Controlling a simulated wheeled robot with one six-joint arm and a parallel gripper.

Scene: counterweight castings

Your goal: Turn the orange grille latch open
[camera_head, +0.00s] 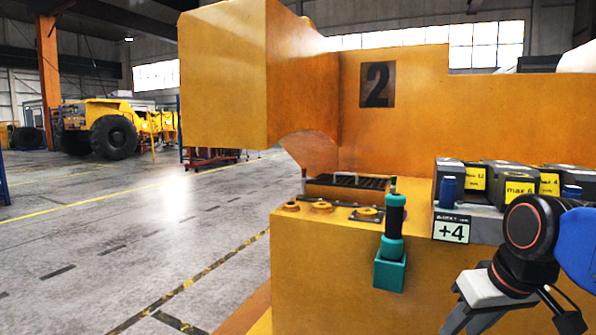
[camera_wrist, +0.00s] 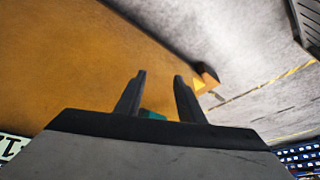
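A dark slatted grille (camera_head: 345,188) lies in the recess of the orange casting. Small orange fittings lie along the ledge in front of it; the right one (camera_head: 367,214) sits on a dark base. I cannot tell which is the latch. My gripper (camera_wrist: 160,76) is open, its two dark fingers apart with nothing held between them. In the head view it shows at lower right, apart from the grille and fittings. The wrist view shows a plain orange surface beyond the fingers and no recognisable latch.
A black-and-teal handled tool (camera_head: 394,220) stands upright in a teal holder (camera_head: 389,271) on the casting's front face, between my gripper and the fittings. Grey blocks with yellow labels (camera_head: 520,189) stand at right. The floor (camera_head: 120,235) at left is open.

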